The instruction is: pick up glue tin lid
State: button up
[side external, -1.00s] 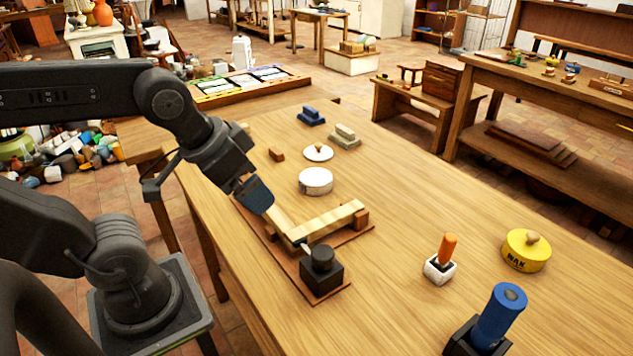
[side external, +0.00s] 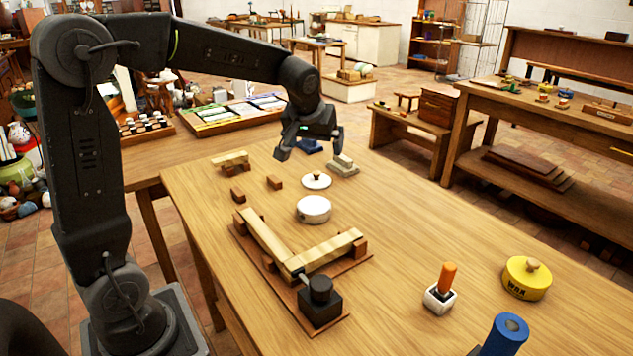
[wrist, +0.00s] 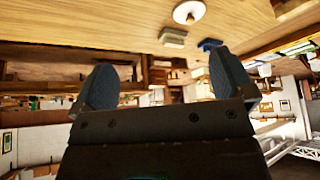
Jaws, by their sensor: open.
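The glue tin lid is a white disc with a small wooden knob (side external: 317,182), lying flat on the table just behind the white round tin (side external: 314,211). The lid also shows at the top of the wrist view (wrist: 189,13). My gripper (side external: 309,147) is open and empty, raised above the table near the lid's far side, apart from it. Its two fingers stand wide apart in the wrist view (wrist: 163,80), with nothing between them.
A grey-green block (side external: 343,166) and a blue block (side external: 309,146) are near the lid. Small brown blocks (side external: 274,182) lie to its left. The table's right middle is clear.

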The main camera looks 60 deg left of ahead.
jog(key=w+a+f+n+g+y, duration=0.15)
jog(key=w+a+f+n, duration=0.25)
jog(key=w+a+f, duration=0.7)
send_near(316, 173)
jog(key=x, duration=0.4)
jog(key=shift+d+f, duration=0.15)
jog(key=shift+f, duration=0.4)
jog(key=shift+t, duration=0.25)
jog(key=shift+x, duration=2.95)
jog(key=shift+r, duration=0.1)
jog(key=c, duration=0.5)
jog(key=shift+r, duration=0.1)
